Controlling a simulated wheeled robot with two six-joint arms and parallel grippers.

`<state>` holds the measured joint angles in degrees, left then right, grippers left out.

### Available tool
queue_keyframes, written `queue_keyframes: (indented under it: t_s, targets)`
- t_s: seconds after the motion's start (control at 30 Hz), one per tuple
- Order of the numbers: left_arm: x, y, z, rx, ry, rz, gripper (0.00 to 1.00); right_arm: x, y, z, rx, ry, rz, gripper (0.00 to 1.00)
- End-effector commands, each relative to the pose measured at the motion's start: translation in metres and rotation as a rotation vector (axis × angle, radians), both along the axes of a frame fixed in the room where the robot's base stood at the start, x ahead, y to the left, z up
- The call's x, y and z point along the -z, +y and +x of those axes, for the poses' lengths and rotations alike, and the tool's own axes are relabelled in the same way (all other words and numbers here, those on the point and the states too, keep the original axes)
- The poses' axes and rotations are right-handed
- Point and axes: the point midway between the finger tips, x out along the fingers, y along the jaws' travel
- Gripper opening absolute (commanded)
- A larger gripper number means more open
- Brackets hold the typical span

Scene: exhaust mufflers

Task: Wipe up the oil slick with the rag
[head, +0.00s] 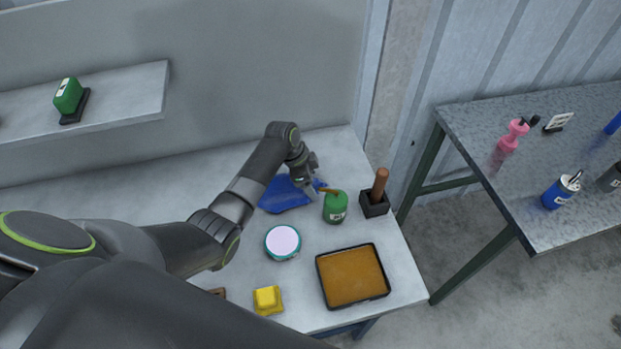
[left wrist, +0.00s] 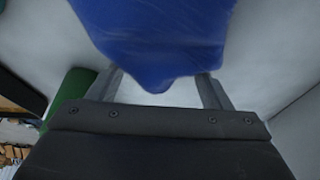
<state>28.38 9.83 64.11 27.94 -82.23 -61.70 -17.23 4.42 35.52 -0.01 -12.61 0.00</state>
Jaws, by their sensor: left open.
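A blue rag (head: 285,194) lies crumpled on the pale workbench, left of a green can. My left gripper (head: 308,182) is over the rag's right part, near the can. In the left wrist view the blue rag (left wrist: 155,35) fills the top middle, its lower edge between the two spread fingers of my open left gripper (left wrist: 162,88). The fingers do not close on it; whether they touch it I cannot tell. No separate oil slick is clearly visible; a black-rimmed tray (head: 319,281) holds a flat brown surface. My right gripper is not in view.
The green can (head: 335,208) with a spout and a black holder with a brown handle (head: 378,190) stand close right of the gripper. A round teal-rimmed tin (head: 283,242) and a yellow block (head: 267,299) are nearer. A metal table (head: 545,225) stands right, across a gap.

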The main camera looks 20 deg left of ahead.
Motion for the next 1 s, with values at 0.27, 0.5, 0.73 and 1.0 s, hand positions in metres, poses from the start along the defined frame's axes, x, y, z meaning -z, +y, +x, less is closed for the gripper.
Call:
queue_keyframes:
  t_s: [0.27, 0.5, 0.73, 1.0]
  targets:
    - [0.0016, 0.0000, -0.0003, 0.000, 0.001, 0.000, 0.55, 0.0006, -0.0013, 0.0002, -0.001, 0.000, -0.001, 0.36]
    - [0.0017, 0.0000, -0.0005, -0.001, 0.002, 0.000, 0.38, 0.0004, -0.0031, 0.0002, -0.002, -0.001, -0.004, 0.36]
    - [0.0018, 0.0001, -0.0005, -0.001, 0.002, 0.000, 0.21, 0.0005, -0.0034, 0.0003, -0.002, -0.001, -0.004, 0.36]
    - [0.0019, 0.0003, -0.0006, -0.001, 0.002, 0.000, 0.01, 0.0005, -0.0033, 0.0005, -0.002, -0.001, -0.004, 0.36]
